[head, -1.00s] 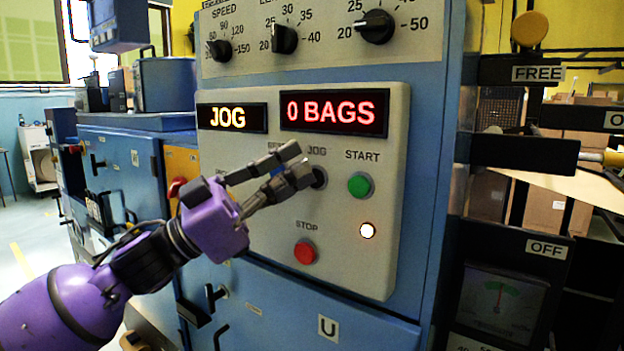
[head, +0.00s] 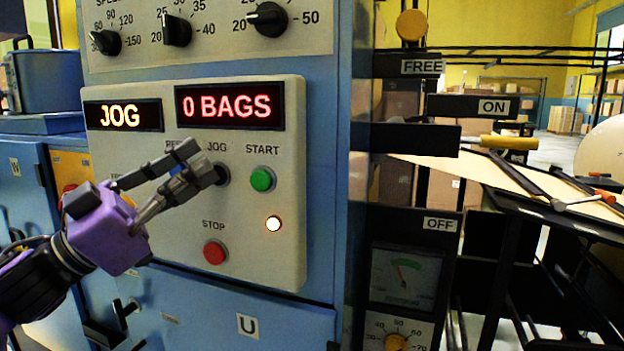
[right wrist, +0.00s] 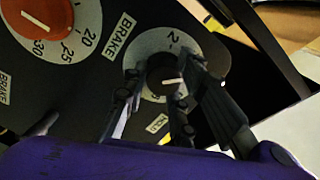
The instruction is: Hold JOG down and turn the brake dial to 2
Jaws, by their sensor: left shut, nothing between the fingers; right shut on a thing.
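The JOG button (head: 222,174) is a dark round button under its JOG label on the grey panel, partly hidden by my left gripper. My left gripper (head: 203,165) is shut and empty, with its fingertips at the button. The small display (head: 124,115) reads JOG in yellow. In the right wrist view, the brake dial has a pale round plate (right wrist: 150,48) with a 2 near its top and a dark knob (right wrist: 160,68) with a white pointer line. The line points right in the picture, not at the 2. My right gripper (right wrist: 173,92) is shut on the knob.
A green START button (head: 262,179) and a red STOP button (head: 215,252) sit close to JOG. The wide display (head: 229,105) reads 0 BAGS. An orange dial (right wrist: 45,15) lies beside the brake dial. A needle gauge (head: 404,276) is lower right.

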